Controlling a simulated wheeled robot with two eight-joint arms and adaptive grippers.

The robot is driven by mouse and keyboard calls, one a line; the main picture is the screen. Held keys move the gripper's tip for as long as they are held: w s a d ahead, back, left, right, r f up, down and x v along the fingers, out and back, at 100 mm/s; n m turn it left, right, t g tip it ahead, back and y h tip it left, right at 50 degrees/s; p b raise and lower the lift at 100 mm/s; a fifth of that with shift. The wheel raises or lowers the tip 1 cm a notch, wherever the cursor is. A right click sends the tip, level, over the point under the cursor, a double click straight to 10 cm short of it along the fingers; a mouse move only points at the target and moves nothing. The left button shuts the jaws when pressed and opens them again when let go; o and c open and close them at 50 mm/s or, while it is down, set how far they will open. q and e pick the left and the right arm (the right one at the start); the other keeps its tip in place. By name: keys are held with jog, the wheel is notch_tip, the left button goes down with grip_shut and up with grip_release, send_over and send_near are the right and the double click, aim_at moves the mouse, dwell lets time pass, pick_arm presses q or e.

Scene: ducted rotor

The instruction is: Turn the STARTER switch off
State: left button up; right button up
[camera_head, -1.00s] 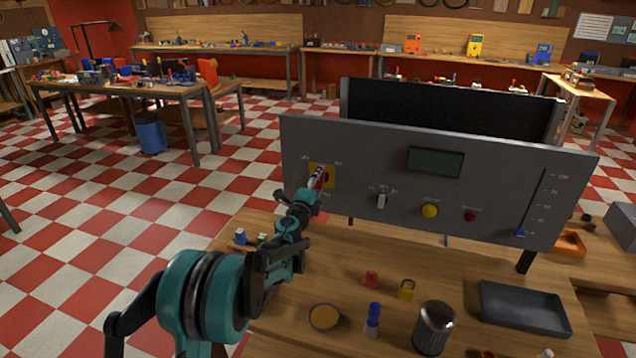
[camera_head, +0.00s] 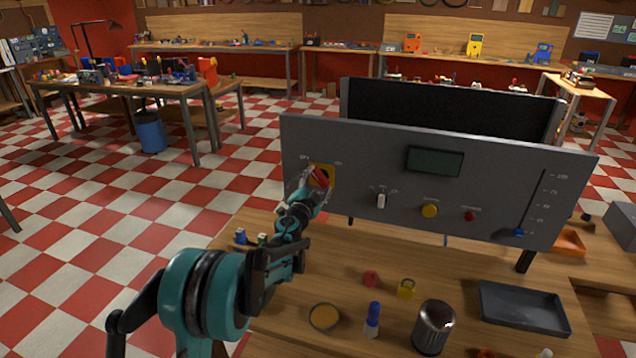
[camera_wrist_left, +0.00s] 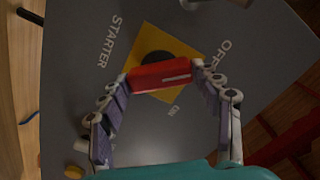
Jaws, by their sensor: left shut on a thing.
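The STARTER switch is a red rotary handle (camera_head: 319,179) on a yellow plate (camera_head: 328,184) at the left of the grey panel (camera_head: 388,212). My left gripper (camera_head: 311,185) reaches up to it from below. In the left wrist view the red handle (camera_wrist_left: 165,75) lies between the two fingers of my gripper (camera_wrist_left: 164,80), which is shut on it. The handle's white line points right, between the OFF label at upper right and the ON label below. A black round base shows behind the handle. My right gripper is not in view.
The panel also carries a small toggle (camera_head: 381,201), a yellow button (camera_head: 429,210), a red button (camera_head: 470,216) and a blue slider (camera_head: 519,232).

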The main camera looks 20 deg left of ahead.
pick_arm(q)
jog(key=shift+n, duration=0.5)
jog(key=o, duration=1.1)
jog(key=shift+s, duration=0.1)
jog(key=s, duration=1.2)
jog(key=shift+a, duration=0.2)
jog(key=shift+w, duration=0.1)
